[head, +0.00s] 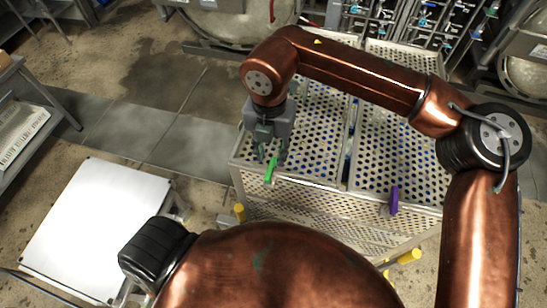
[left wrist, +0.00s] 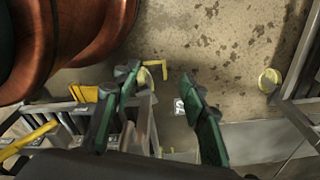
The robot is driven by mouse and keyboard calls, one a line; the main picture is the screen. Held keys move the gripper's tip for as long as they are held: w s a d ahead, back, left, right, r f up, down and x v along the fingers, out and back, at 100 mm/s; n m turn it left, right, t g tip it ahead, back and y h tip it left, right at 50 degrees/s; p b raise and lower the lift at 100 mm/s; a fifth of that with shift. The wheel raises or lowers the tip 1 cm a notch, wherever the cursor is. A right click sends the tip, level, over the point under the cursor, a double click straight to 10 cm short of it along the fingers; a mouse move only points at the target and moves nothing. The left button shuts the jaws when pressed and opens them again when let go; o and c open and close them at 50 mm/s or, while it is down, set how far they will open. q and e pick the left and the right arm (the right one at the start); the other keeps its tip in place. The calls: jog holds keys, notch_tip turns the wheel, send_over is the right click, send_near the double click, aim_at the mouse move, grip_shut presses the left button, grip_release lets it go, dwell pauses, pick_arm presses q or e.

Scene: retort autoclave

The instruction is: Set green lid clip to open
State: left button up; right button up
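The green lid clip (head: 271,171) sits at the front edge of the perforated metal crate's left lid (head: 314,128) in the head view. It stands up at the rim; I cannot tell its exact setting. My right gripper (head: 271,154) points down just above and behind the clip, over the lid's front left corner. Its fingers look apart with nothing between them; I cannot tell whether they touch the clip. My left gripper (left wrist: 159,78) shows in the left wrist view, its two green-dark fingers wide apart and empty above the floor.
A purple clip (head: 394,200) is on the front edge of the right lid (head: 395,165). Yellow-ended parts (head: 408,256) stick out low beside the crate. A white-topped table (head: 95,226) stands at left. Large round vessels (head: 235,22) stand behind. Grey floor (head: 165,135) lies free left of the crate.

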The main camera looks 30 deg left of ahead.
aim_at(270, 168)
notch_tip(270, 168, down, 5)
jog(key=shift+s+r+p, duration=0.1)
jog(key=shift+r+p, duration=0.1)
jog(key=shift+p, duration=0.5)
jog(key=shift+f, duration=0.3)
pick_arm(q)
jog(key=shift+s+a+r, duration=0.15)
jog(key=shift+s+r, duration=0.65)
jog(key=shift+r, duration=0.05)
pick_arm(e)
grip_shut()
jog(key=shift+a, duration=0.1)
